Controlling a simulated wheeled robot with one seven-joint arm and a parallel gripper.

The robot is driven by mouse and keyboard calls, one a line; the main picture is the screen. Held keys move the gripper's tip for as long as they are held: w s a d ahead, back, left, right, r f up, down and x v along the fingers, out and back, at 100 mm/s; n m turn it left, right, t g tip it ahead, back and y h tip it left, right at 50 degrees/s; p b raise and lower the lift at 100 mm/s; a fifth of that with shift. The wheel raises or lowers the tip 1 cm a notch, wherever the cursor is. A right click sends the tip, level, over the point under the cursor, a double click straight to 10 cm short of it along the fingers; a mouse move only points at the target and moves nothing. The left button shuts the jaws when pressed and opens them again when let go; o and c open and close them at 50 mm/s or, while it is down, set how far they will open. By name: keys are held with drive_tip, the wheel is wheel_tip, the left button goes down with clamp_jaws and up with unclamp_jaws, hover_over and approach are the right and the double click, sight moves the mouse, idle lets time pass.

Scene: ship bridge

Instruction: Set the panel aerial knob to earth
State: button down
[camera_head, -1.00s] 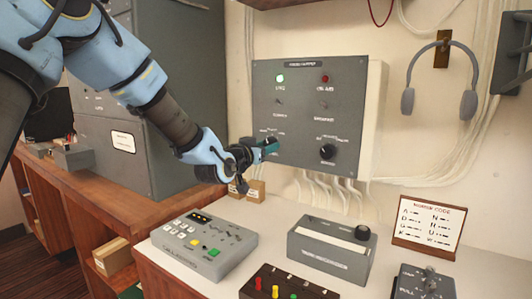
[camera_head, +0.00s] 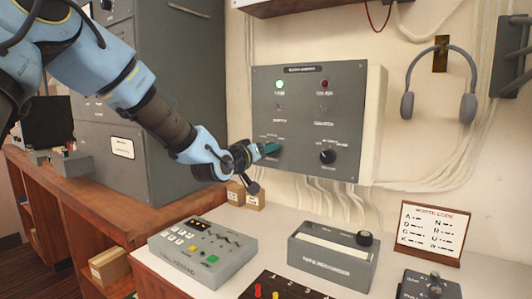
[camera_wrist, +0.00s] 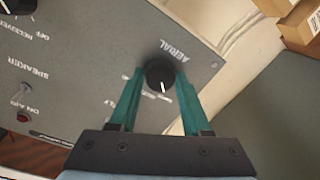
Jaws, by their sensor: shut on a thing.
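The grey panel (camera_head: 318,110) is on the wall, with a green lamp and a red lamp near its top. Its aerial knob (camera_wrist: 159,75) is a round black knob with a white pointer line, seen in the wrist view under the label "AERIAL". The pointer faces down and slightly right in that view; the position labels are partly hidden by my fingers. My gripper (camera_wrist: 157,92) has its teal fingers on both sides of the knob, shut on it. In the head view my gripper (camera_head: 268,149) is at the panel's lower left and hides the knob.
A second black knob (camera_head: 328,156) is at the panel's lower right. Below stand a grey keypad box (camera_head: 203,250) and a grey recorder box (camera_head: 332,258) on the counter. Small cartons (camera_head: 246,194) sit under my gripper. Headphones (camera_head: 440,85) hang at right.

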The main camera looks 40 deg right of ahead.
drive_tip(key=shift+c, duration=1.8)
unclamp_jaws()
drive_tip(key=b+v, duration=0.2)
drive_tip(key=v, duration=0.8)
drive_tip(key=shift+a, duration=0.4)
drive_tip(key=shift+s, duration=0.15)
